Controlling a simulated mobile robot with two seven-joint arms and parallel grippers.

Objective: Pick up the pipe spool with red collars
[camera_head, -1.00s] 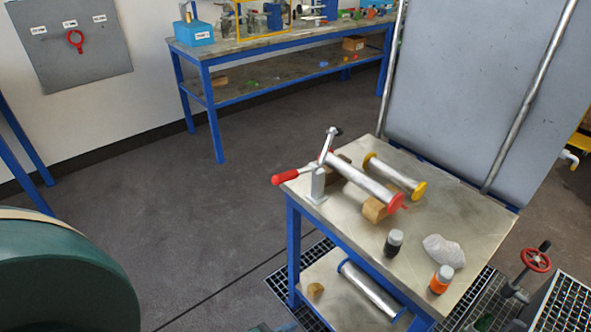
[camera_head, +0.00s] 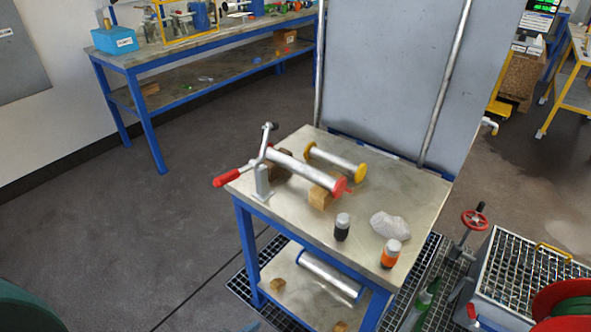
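The pipe spool with red collars (camera_head: 306,171) lies on the metal-topped table (camera_head: 405,210). It is a silver tube with a red collar at its near right end; its far left end is partly hidden behind a grey clamp stand (camera_head: 262,182) with a red handle. A wooden block (camera_head: 319,198) sits under its right part, and a darker block shows near its left part. A similar spool with yellow collars (camera_head: 335,161) lies behind it, apart from it. Neither of my grippers is in view.
A black bottle (camera_head: 342,228), an orange bottle (camera_head: 391,253) and a crumpled grey-white cloth (camera_head: 390,225) stand on the table's near side. Another silver spool (camera_head: 331,276) lies on the lower shelf. A grey panel (camera_head: 390,75) rises behind. A red valve wheel (camera_head: 474,220) is at right. Open floor lies left.

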